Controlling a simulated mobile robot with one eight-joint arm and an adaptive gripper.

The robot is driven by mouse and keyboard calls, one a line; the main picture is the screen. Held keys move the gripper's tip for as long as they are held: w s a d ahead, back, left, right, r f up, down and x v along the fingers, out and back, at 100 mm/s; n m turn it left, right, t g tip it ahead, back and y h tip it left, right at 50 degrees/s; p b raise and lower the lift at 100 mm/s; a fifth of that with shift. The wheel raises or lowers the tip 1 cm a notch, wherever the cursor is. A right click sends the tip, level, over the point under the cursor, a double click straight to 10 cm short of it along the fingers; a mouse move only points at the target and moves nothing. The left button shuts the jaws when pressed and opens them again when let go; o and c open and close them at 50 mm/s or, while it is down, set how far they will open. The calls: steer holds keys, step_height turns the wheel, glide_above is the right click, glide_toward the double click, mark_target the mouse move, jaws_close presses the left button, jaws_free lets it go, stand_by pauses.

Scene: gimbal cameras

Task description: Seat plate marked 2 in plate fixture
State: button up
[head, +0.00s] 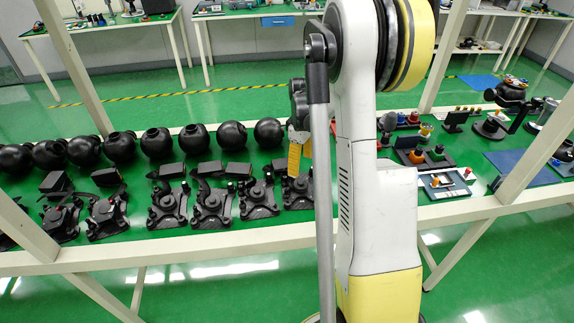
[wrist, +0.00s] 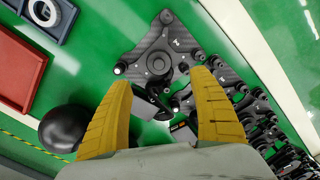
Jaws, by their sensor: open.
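My gripper (head: 296,172) hangs over the bench at the right end of the row of black plates. In the wrist view its two yellow fingers (wrist: 162,80) are apart, with nothing held between them. A black carbon-look plate (wrist: 150,40) with round posts and a central hub lies just beyond the fingertips. A small white mark shows on it, but I cannot read it. More similar plates (wrist: 252,112) run off to the lower right; they also show in the head view (head: 212,206). I cannot tell which plate is marked 2, nor pick out the plate fixture.
Several black spheres (head: 157,143) stand in a row behind the plates, with small black boxes (head: 168,170) between. White frame posts (head: 78,75) rise from the bench. Green bench top shows between items.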

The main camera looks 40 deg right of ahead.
mark_target(300, 182)
step_height(300, 182, down, 10)
steer(key=b, duration=0.4)
steer(key=shift+d+f, duration=0.1)
steer(key=shift+f, duration=0.15)
steer(key=c, duration=1.5)
steer(key=shift+r, duration=0.2)
steer(key=shift+r+p, duration=2.95)
steer(key=shift+r, duration=1.45)
